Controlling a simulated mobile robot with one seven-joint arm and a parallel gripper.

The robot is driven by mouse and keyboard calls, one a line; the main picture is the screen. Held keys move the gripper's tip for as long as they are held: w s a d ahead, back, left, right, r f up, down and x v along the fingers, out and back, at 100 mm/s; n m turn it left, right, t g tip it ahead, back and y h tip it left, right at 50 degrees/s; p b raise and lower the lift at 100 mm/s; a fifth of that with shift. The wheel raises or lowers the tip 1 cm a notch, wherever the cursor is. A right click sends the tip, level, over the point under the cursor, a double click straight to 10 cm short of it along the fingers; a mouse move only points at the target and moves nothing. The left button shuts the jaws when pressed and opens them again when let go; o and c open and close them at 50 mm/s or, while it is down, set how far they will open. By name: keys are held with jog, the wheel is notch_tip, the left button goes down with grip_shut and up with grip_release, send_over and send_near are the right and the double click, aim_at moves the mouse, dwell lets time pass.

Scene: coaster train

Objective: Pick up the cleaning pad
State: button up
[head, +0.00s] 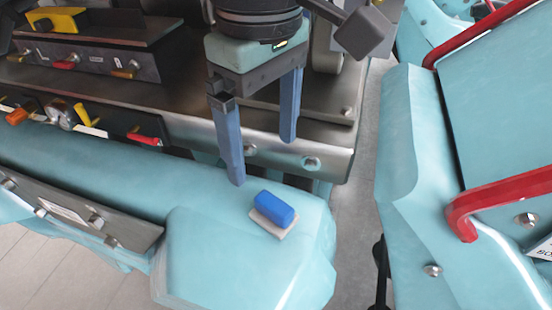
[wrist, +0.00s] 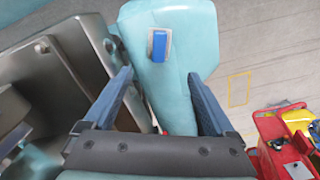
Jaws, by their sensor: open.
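The cleaning pad (head: 273,210) is a small blue block on a pale base. It lies on the rounded corner of a light teal car body (head: 190,250). In the wrist view the pad (wrist: 159,46) shows at the top, beyond the fingertips and between their lines. My gripper (head: 262,160) has two blue fingers spread wide apart with nothing between them. It points down, above and behind the pad in the head view, and is apart from it. In the wrist view the open gripper (wrist: 158,78) frames the teal surface.
A metal console (head: 130,95) with coloured levers stands at the left. A second teal car (head: 470,150) with red bars (head: 480,205) is at the right, across a narrow floor gap (head: 355,200). A red object (wrist: 285,145) shows at the wrist view's lower right.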

aim_at(274, 203)
notch_tip(274, 203, down, 6)
jog(key=b, duration=0.3)
jog(key=shift+r+b, duration=0.15)
jog(key=shift+b, duration=0.15)
jog(key=f+b, duration=0.2)
jog(key=f, duration=0.1)
jog(key=d+f+b, duration=0.1)
jog(key=shift+s+f, duration=0.2)
jog(key=shift+s, duration=0.15)
jog(key=shift+f+b, duration=0.35)
jog(key=shift+b, duration=0.1)
jog(key=shift+r, duration=0.1)
jog(key=shift+c, duration=1.3)
grip_shut()
